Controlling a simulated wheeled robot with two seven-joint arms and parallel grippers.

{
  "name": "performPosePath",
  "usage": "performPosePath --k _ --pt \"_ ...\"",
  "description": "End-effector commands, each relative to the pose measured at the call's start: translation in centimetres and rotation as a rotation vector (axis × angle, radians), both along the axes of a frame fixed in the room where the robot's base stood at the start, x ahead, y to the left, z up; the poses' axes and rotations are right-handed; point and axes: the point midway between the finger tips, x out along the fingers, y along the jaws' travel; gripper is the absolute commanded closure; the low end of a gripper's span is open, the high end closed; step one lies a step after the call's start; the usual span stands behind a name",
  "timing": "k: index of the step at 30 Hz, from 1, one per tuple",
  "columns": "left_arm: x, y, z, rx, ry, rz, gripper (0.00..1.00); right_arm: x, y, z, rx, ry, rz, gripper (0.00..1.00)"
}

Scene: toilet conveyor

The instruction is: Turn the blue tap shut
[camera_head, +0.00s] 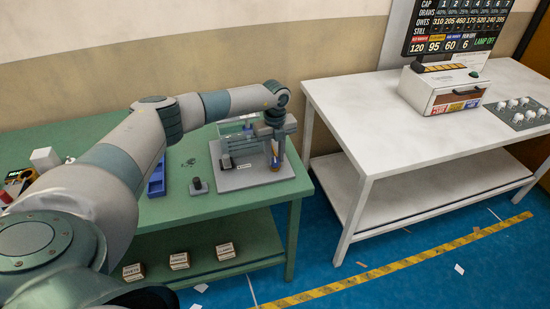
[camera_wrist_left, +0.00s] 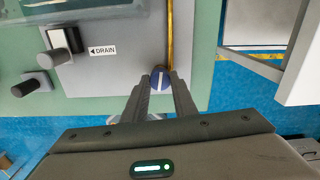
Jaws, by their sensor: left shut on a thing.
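The blue tap (camera_wrist_left: 160,80) is a round knob with a white line across it, on a brass pipe (camera_wrist_left: 170,35) at the edge of a grey plate (camera_wrist_left: 110,75). In the left wrist view the white line runs nearly along the pipe. My left gripper (camera_wrist_left: 159,84) has its two fingers either side of the knob and is shut on it. In the head view my left gripper (camera_head: 275,151) reaches down at the right side of the grey rig (camera_head: 240,178), largely hiding the tap. My right gripper is not in view.
A label reading DRAIN (camera_wrist_left: 103,50) and dark knobs (camera_wrist_left: 57,57) are left of the tap. The rig stands on a green bench (camera_head: 235,206). A blue tray (camera_head: 157,178) lies left of it. A white table (camera_head: 370,120) stands right, across a gap.

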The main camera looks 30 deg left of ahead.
Motion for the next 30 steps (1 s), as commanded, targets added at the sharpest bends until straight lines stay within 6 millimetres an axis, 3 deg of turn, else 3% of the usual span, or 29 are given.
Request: performPosePath --k 30 --pt "0.2 0.0 -0.2 0.002 -0.005 -0.932 0.97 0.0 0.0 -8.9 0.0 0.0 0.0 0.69"
